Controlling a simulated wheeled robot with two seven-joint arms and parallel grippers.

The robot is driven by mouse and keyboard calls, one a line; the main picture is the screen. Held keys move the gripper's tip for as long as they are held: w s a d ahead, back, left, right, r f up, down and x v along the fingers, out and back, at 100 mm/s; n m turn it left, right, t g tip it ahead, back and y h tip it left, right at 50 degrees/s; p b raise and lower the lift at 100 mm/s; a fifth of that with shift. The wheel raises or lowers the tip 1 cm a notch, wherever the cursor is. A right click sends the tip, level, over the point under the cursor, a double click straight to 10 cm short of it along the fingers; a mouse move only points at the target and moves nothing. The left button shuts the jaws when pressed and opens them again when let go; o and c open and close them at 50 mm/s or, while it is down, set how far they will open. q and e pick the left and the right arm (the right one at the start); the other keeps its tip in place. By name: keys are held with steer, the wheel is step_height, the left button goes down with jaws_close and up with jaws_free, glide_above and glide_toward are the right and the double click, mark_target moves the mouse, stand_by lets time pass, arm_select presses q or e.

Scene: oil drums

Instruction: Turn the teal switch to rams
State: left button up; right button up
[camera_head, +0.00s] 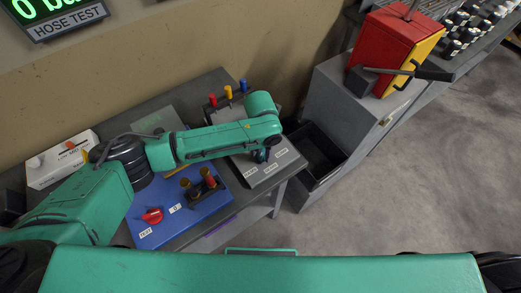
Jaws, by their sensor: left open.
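My green left arm reaches in from the left, across the bench. Its wrist hangs over a grey control box (262,180) with several small white labels on its sloping face. My left gripper (261,155) is small and dark, points down at this box and is open. The teal switch cannot be made out clearly; the wrist and gripper cover part of the box. Whether the fingers touch a switch cannot be told. The labels are too small to read surely, so "rams" cannot be picked out. My right gripper is out of view.
A blue panel (180,222) with a red knob (153,215) lies left of the grey box. Red, yellow and blue levers (228,92) stand behind. A grey cabinet (335,110) with an open drawer (318,150) and a red-yellow box (392,50) are at right. Floor is clear.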

mark_target(260, 156)
arm_select(q)
step_height(260, 156, up, 15)
steer(key=b, duration=0.2)
steer(key=shift+f+b, duration=0.2)
steer(key=shift+b, duration=0.15)
